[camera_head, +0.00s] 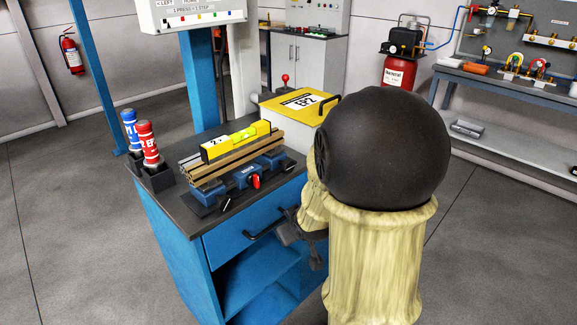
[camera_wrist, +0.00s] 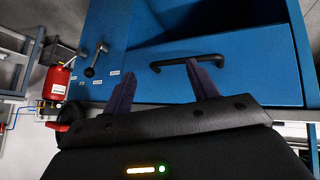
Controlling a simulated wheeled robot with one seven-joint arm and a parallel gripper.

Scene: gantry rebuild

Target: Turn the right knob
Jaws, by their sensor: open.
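My gripper (camera_head: 300,237) is in front of the blue cabinet, near the drawer handle (camera_head: 268,222). In the wrist view my gripper (camera_wrist: 163,84) has its two dark fingers spread, with nothing between them. A dark lever with a round black knob (camera_wrist: 90,72) shows left of the left finger, on the blue front beside small white labels. In the head view my arm hides this part of the front. A red knob (camera_head: 255,181) is on the blue vise on the bench top. I cannot tell which of these is the right knob.
The black drawer handle also shows in the wrist view (camera_wrist: 187,62), behind the right finger. A red tank (camera_head: 396,71) stands behind. Floor at left is clear.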

